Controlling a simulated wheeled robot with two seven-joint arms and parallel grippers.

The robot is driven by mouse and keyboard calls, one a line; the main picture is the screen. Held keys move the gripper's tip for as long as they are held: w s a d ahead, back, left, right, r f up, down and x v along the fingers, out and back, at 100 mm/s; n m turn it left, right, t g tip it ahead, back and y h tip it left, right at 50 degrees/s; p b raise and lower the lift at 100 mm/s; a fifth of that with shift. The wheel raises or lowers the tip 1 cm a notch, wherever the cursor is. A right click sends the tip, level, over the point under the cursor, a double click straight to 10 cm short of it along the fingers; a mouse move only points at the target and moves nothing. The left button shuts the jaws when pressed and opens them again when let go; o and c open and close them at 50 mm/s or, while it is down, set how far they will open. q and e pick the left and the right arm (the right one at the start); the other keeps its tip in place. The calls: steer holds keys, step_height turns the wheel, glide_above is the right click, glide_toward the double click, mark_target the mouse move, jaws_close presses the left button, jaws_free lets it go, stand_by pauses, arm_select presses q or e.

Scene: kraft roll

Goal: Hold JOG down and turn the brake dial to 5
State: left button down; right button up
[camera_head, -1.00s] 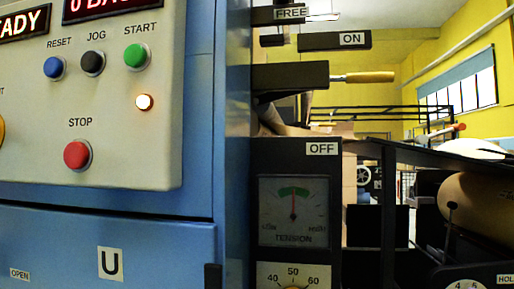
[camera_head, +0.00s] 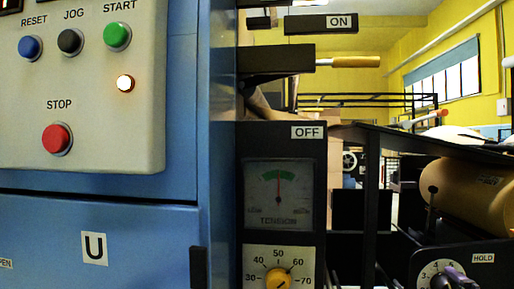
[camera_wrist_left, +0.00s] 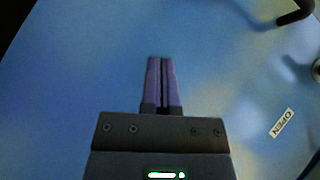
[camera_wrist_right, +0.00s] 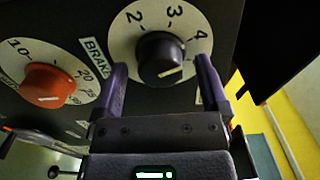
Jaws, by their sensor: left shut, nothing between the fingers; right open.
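The black JOG button (camera_head: 70,41) is on the pale panel in the head view, with nothing over it. The brake dial (camera_wrist_right: 160,58) has a black knob with a white line on a white plate showing 2, 3 and 4. The line points toward the lower right; the scale past 4 is hidden by a finger. The dial also shows in the head view (camera_head: 428,272). My right gripper (camera_wrist_right: 162,64) is open, a purple finger on each side of the knob; contact is unclear. My left gripper (camera_wrist_left: 162,62) is shut and empty before a blue surface, outside the head view.
The green START button (camera_head: 117,36), blue RESET button (camera_head: 30,47) and red STOP button (camera_head: 56,138) surround JOG. An orange knob (camera_wrist_right: 48,86) is beside the brake dial. A yellow tension knob (camera_head: 279,279) and brown roll (camera_head: 465,192) are also near.

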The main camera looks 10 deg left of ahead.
mark_target(69, 41)
arm_select(q)
steer(key=s+a+r+n+t+y, duration=0.2)
steer(key=r+t+y, duration=0.15)
steer(key=r, duration=1.55)
steer(key=s+a+r+n+t+y, duration=0.1)
steer(key=a+r+t+y, duration=0.2)
steer(key=r, duration=1.5)
steer(key=s+d+r+m+t+h, duration=0.2)
steer(key=d+r+t+h, duration=0.3)
steer(key=d+r, duration=0.3)
steer(key=s+d+r+m+t+h, duration=0.1)
steer(key=s+d+r+t+h, duration=0.4)
steer(key=d+r+h, duration=0.2)
steer(key=shift+d+r+m, duration=0.4)
steer(key=shift+d+r, duration=0.5)
steer(key=shift+d, duration=0.3)
steer(key=w, duration=0.9)
steer(key=shift+w, duration=0.1)
